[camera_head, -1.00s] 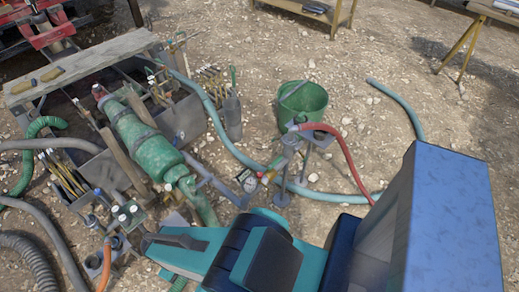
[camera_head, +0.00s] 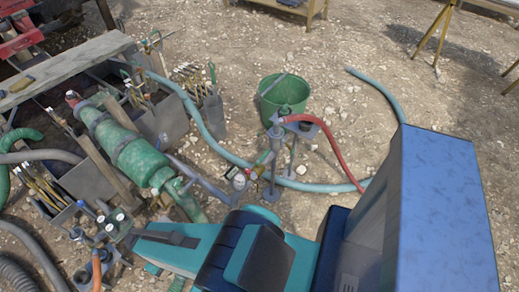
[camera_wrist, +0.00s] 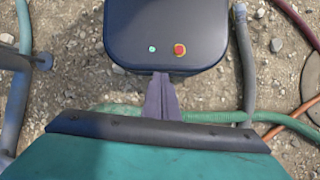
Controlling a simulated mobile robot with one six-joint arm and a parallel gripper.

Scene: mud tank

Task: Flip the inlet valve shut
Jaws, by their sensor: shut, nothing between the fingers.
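My gripper shows in the wrist view (camera_wrist: 162,84) as two dark grey fingers pressed together, with nothing between them. In the head view my teal arm reaches left, and its dark tip (camera_head: 138,235) lies just right of several white-topped fittings (camera_head: 112,219); whether they touch I cannot tell. A pipe stand (camera_head: 272,172) with a round dial gauge (camera_head: 239,181) and small coloured fittings stands above my arm. I cannot tell which fitting is the inlet valve, nor how its lever stands. The wrist view shows no valve lever at the fingertips.
A green bucket (camera_head: 284,96) stands behind the pipe stand. A blue hose (camera_head: 228,156) and a red hose (camera_head: 338,154) cross the gravel.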

